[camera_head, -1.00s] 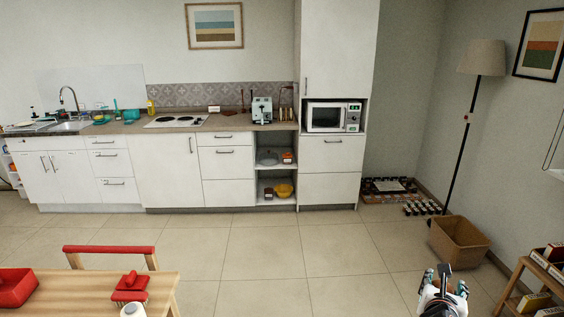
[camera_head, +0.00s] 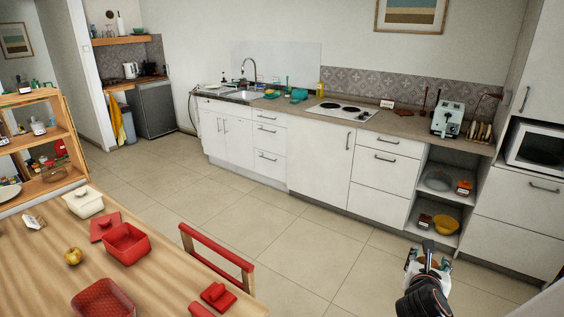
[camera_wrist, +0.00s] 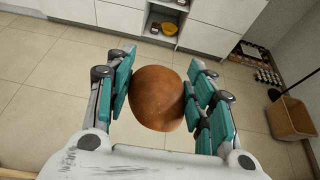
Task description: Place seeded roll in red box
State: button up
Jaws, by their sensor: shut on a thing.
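My gripper (camera_wrist: 160,95) is shut on a round brown roll (camera_wrist: 157,98), held between its teal finger pads above the floor. Seeds on the roll cannot be made out. In the head view my gripper (camera_head: 429,262) is at the lower right, right of the table and apart from it; the roll cannot be made out there. An open red box (camera_head: 127,243) stands on the wooden table at the left and looks empty. A second red container (camera_head: 103,299) with a patterned inside is nearer, partly cut off by the bottom edge.
Floor between table and cabinets is clear.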

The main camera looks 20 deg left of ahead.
aim_at(135, 253)
jog(key=i+j+u, duration=0.25)
jog(key=i+u, duration=0.75)
jog(key=i+j, duration=0.15)
jog(key=i+u, duration=0.05)
jog(key=i, duration=0.05)
